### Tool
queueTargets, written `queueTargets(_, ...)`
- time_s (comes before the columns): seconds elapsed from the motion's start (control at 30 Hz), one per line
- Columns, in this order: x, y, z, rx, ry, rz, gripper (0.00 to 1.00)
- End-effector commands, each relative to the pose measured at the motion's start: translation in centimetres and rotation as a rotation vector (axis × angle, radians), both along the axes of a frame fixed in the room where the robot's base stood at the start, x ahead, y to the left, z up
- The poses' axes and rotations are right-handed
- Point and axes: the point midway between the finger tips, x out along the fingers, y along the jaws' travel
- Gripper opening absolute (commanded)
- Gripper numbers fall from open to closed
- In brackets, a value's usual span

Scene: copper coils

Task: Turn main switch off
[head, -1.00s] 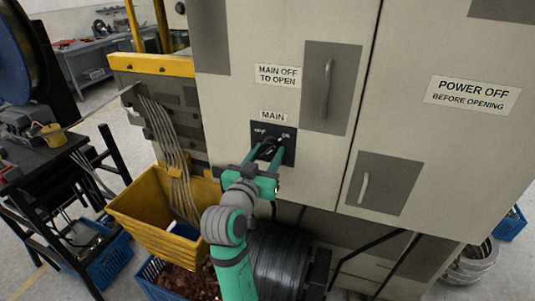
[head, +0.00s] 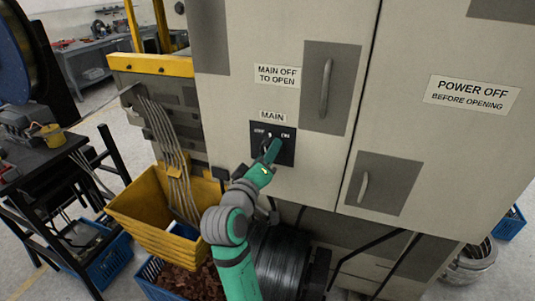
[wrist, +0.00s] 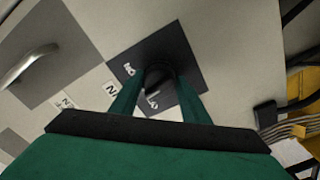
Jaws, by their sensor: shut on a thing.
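The main switch is a dark knob (wrist: 158,76) on a square black plate (head: 287,157), below the MAIN label (head: 272,115) on a pale cabinet. The plate carries OFF at its upper left and ON at its upper right. My green gripper (head: 271,149) is at the plate in the head view, its fingers seen nearly edge-on and covering most of the knob. In the wrist view my gripper (wrist: 157,80) has one finger on each side of the knob, shut on it. Which label the knob points to cannot be told.
A cabinet door handle (head: 326,88) is above right of the switch, and another handle (head: 363,187) is lower right. A yellow bin (head: 135,205) with cables stands left of my arm. A black spool (head: 280,262) is below the switch.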

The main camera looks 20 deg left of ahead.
Motion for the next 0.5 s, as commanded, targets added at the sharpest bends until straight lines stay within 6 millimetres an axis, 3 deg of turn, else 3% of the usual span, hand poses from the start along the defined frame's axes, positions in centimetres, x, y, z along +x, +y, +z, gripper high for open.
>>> queueTargets(0.5, 0.03, -0.12, 0.02, -0.455, 0.003, -0.002, 0.19)
